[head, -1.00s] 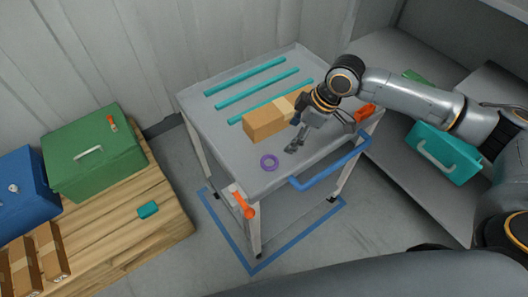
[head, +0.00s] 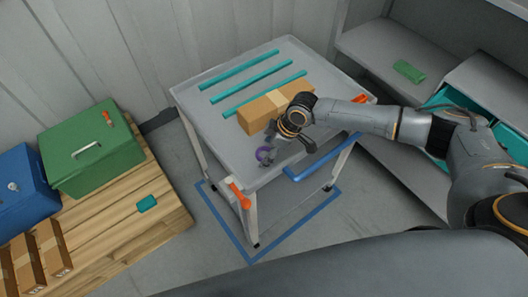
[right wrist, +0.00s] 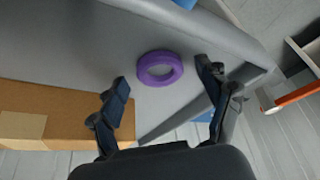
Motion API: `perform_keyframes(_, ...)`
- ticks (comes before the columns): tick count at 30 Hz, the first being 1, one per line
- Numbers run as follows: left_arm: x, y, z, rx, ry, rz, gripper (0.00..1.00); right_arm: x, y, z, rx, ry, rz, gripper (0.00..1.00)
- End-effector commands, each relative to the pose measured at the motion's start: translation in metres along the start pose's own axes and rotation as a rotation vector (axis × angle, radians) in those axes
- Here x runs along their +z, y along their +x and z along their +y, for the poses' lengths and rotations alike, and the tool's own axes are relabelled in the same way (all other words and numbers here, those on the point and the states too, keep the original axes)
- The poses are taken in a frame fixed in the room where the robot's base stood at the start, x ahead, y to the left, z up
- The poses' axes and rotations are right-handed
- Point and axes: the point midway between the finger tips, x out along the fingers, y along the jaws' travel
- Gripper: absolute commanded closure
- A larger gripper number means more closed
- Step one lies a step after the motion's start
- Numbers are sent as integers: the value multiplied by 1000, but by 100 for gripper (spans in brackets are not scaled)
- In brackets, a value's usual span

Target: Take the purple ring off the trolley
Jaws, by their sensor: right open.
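The purple ring (head: 262,155) lies flat on the grey trolley top (head: 215,115), close to its front edge. In the head view my right gripper (head: 270,143) is directly over the ring and partly covers it. In the right wrist view the whole ring (right wrist: 176,71) shows ahead of the gripper, between the lines of the two spread fingers. The fingers of the right gripper (right wrist: 163,74) are open and empty, and no contact with the ring shows. My left gripper is not in view.
A cardboard box (head: 255,118) stands on the trolley just behind the ring. Several teal strips (head: 245,82) lie further back. A blue handle (head: 325,157) runs along the trolley's front right. An orange lever (head: 239,196) sticks out at the front corner. The front left of the top is clear.

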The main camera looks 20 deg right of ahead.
Motion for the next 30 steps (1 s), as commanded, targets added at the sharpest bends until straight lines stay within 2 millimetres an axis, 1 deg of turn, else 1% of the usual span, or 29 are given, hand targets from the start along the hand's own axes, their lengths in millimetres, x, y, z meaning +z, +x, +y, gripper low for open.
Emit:
perform_keyframes(1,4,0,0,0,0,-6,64,0,1,0,0,0,0,23)
perform_keyframes(5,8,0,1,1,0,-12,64,0,1,0,0,0,0,23)
perform_keyframes(6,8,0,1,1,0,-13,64,0,0,0,0,0,0,27)
perform_keyframes(8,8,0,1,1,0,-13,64,0,0,0,0,0,0,39)
perform_keyframes(9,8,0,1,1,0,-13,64,0,0,0,0,0,0,47)
perform_keyframes(12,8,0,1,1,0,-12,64,0,0,0,0,0,0,66)
perform_keyframes(24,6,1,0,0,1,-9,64,-1,-1,0,0,0,1,66)
perform_keyframes(27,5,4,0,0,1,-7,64,-3,-7,1,1,0,3,66)
perform_keyframes(30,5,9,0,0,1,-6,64,-8,-18,1,1,-3,4,66)
